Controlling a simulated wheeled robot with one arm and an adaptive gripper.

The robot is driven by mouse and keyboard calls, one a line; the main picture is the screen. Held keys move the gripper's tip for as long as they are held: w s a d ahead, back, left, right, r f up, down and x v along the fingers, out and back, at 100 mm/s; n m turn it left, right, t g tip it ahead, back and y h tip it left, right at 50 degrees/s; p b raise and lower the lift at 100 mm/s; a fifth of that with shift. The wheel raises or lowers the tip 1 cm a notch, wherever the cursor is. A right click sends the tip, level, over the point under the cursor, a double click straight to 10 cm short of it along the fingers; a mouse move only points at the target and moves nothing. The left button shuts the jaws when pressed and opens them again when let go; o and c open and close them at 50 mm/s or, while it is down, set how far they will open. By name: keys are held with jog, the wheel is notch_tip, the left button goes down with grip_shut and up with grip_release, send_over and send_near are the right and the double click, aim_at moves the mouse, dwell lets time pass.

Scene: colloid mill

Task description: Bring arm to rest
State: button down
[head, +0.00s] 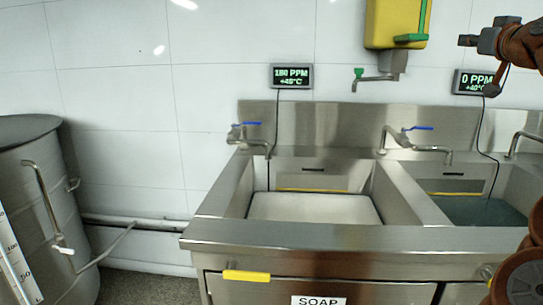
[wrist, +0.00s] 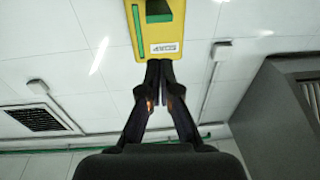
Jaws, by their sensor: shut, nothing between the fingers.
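My gripper (head: 468,41) shows at the upper right of the head view, at the end of my raised orange-brown arm. It points left, in front of the wall and above the sinks. In the wrist view my gripper (wrist: 159,64) has its two dark fingers together at the tips, with nothing held. Beyond the fingertips there is a yellow dispenser (wrist: 158,25) on the white wall. The same yellow dispenser (head: 392,25) is left of my gripper in the head view. I cannot tell the exact gap between them.
A steel sink unit (head: 330,238) stands below, with a white-filled left basin (head: 310,208) and a darker right basin (head: 480,211). Taps (head: 398,138) and PPM displays (head: 292,76) are along the wall. A grey drum (head: 40,170) stands at left.

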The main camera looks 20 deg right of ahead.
jog(key=w+a+f+n+g+y, duration=0.1)
jog(key=w+a+f+n+y, duration=0.2)
jog(key=a, duration=0.5)
jog(key=w+a+f+g+y, duration=0.1)
jog(key=w+a+f+y, duration=0.1)
jog(key=w+a+f, duration=0.45)
jog(key=w+a+f+n+g+y, duration=0.1)
jog(key=w+a+f+n+y, duration=0.15)
jog(key=a, duration=0.75)
jog(key=s+a+f+g+y, duration=0.35)
jog(key=a+f+g, duration=0.25)
jog(key=a+f, duration=1.1)
jog(key=s+a+f+g+h, duration=0.1)
jog(key=s+a+f+g, duration=0.1)
jog(key=s+a+f, duration=0.35)
jog(key=s+a+f+g+h, duration=0.1)
jog(key=s+a+f+g, duration=0.15)
jog(key=s+f, duration=0.45)
jog(key=s+d+f+g+h, duration=0.2)
jog(key=s+f+g, duration=0.4)
jog(key=s+f, duration=1)
jog(key=s+r+p, duration=0.2)
jog(key=r+p, duration=0.9)
jog(key=r, duration=0.2)
jog(key=s+r+m+p, duration=0.1)
jog(key=s+r+p, duration=0.1)
jog(key=r+p, duration=0.9)
jog(key=shift+s+a+r+p, duration=0.15)
jog(key=shift+s+r+p, duration=0.2)
jog(key=shift+r, duration=0.55)
